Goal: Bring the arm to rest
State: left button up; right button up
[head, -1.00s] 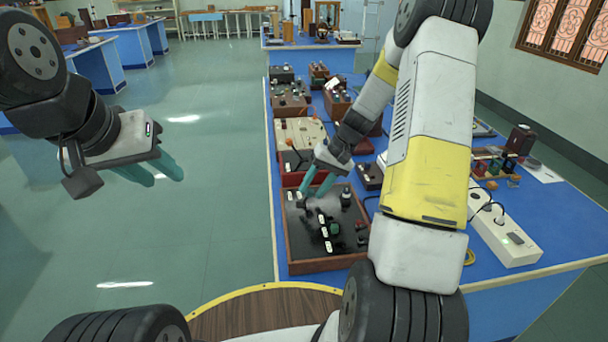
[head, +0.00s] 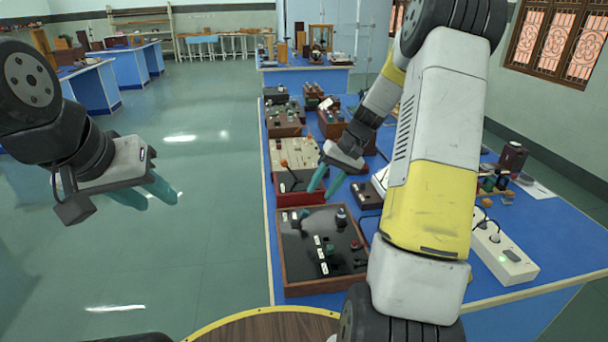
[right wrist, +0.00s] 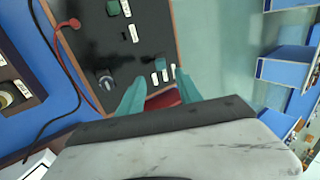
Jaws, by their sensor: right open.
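My right arm reaches over the blue bench. Its gripper (head: 328,183), with teal fingers, is open above the far end of a black-topped wooden tray (head: 284,262). In the right wrist view the open fingers (right wrist: 152,92) have nothing between them but the tray's dark panel edge and a patch of red below. The tray carries switches, white labels and knobs, and a red lead (right wrist: 68,24) lies by its edge. My left gripper (head: 158,193) hangs over the empty floor at the left. Its teal fingers look a little apart and hold nothing visible.
The blue bench (head: 510,308) holds several instrument boxes behind the tray, a white power strip (head: 505,258) at the right and a dark brown box (head: 513,157). Other blue benches stand at the back left. The green floor (head: 200,245) at left is clear.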

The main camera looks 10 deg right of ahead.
jog(key=s+a+r+t+h, duration=0.1)
jog(key=s+a+r, duration=0.1)
jog(key=s+r, duration=0.4)
jog(key=s+a+r+t+h, duration=0.1)
jog(key=s+a+r+h, duration=0.2)
jog(key=r, duration=0.5)
jog(key=s+a+r+n+t, duration=0.1)
jog(key=s+r+t, duration=0.2)
jog(key=s, duration=1.1)
notch_tip(320, 180, up, 2)
jog(key=shift+s+a+r+t, duration=0.1)
jog(key=shift+s+a+t, duration=0.1)
jog(key=shift+a+t, duration=0.15)
